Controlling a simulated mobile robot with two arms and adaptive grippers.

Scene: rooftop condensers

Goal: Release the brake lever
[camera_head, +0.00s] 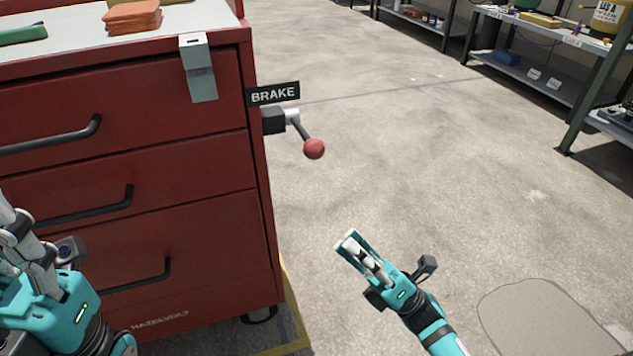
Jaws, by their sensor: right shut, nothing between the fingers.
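The brake lever (303,130) sticks out from the right side of a red tool cabinet (190,215), below a black "BRAKE" sign (273,94). It has a dark rod angled down to the right and a red ball knob (314,149) at its end. My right gripper (352,245) is shut and empty, below and to the right of the knob, apart from it. My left gripper (12,235) is partly in view at the left edge, in front of the drawers; its fingertips are not clear.
The cabinet has black drawer handles (150,272) and a grey latch (198,68) at its top edge. Orange cloths (133,17) lie on top. Yellow floor tape (297,318) runs by the cabinet's base. Shelving (530,75) stands at the upper right. The concrete floor between is clear.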

